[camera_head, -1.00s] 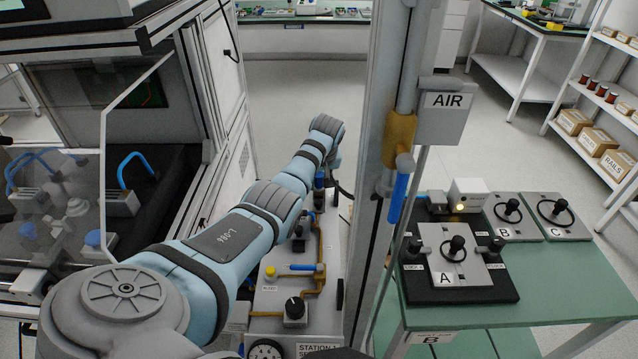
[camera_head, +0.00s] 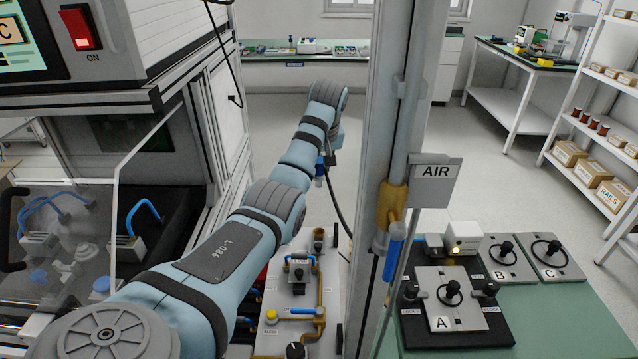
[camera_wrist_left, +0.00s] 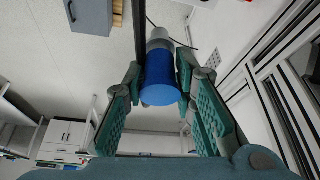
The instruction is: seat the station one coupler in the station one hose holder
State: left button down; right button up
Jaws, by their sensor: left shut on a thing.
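My left gripper (camera_wrist_left: 160,68) is shut on a blue cylindrical coupler (camera_wrist_left: 160,82) with a grey end, seen between its teal fingers in the left wrist view. In the head view the blue coupler (camera_head: 319,168) shows beside the far end of my left arm, raised above the station one panel; the fingers are mostly hidden. A dark hose (camera_head: 340,205) hangs down from there. The panel (camera_head: 280,275) carries an upright brass-coloured fitting (camera_head: 319,236) with a dark opening. I cannot tell whether that fitting is the hose holder. My right gripper is not in view.
A grey column (camera_head: 385,120) stands right of the arm, with an AIR sign (camera_head: 436,172), an orange bracket (camera_head: 393,205) and a blue handle (camera_head: 393,260). A machine cabinet with a clear door (camera_head: 150,180) is left. A green table (camera_head: 545,310) holds fixtures at right.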

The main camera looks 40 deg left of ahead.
pick_arm(q)
jog(key=s+a+f+m+p, duration=0.1)
jog(key=s+a+f+p, duration=0.6)
jog(key=s+f, duration=0.3)
jog(key=w+f+m+t+h+b, duration=0.1)
jog(key=w+f+m+b, duration=0.2)
jog(key=w+f+b, duration=0.1)
jog(key=shift+f+b, duration=0.35)
jog(key=shift+b, duration=0.1)
jog(key=shift+a+r, duration=0.1)
jog(key=shift+f, duration=0.75)
jog(key=shift+f, duration=0.1)
jog(key=shift+f+b, duration=0.5)
jog(key=shift+f, duration=0.25)
